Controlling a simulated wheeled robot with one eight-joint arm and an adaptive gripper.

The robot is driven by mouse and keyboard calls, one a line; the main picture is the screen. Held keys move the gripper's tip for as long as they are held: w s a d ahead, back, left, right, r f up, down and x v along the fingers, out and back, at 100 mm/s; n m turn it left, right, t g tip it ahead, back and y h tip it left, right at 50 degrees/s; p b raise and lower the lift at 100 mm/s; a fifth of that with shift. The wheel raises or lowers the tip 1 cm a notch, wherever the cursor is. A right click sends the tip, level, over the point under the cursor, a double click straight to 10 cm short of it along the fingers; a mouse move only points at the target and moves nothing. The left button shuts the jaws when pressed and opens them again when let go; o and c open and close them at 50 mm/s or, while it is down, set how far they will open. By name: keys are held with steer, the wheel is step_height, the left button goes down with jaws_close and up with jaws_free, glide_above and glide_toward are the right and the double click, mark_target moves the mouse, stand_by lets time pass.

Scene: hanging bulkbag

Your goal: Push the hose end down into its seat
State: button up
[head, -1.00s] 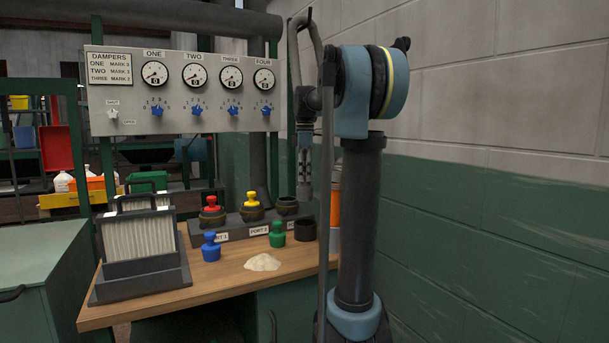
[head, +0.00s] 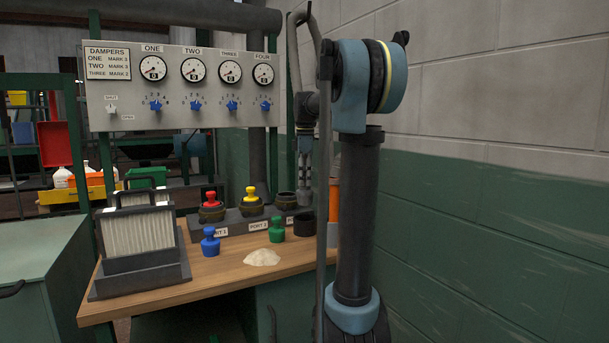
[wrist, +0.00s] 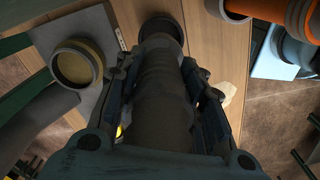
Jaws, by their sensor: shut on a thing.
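My gripper (wrist: 165,85) is shut on a dark ribbed hose (wrist: 165,100), its fingers along both sides. The hose end (wrist: 162,30) is a wide black cuff over the wooden bench in the wrist view. An open brass-coloured collar (wrist: 78,65) on the port block lies to its left, apart from it. In the head view my gripper (head: 305,150) points down at the right end of the block, and the open collar (head: 286,200) stands just left of it. A black cuff (head: 304,224) shows below my gripper. I cannot tell whether it touches the bench.
Red (head: 210,202) and yellow (head: 251,197) plugs sit in the other ports. Blue (head: 210,241) and green (head: 276,230) plugs and a pale powder heap (head: 262,257) are on the bench (head: 225,273). An orange cylinder (head: 334,205) stands right. A filter unit (head: 138,233) stands left.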

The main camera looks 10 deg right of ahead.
mark_target(305, 201)
steer(key=shift+f, duration=2.6)
steer(key=shift+f, duration=2.15)
steer(key=o, duration=1.2)
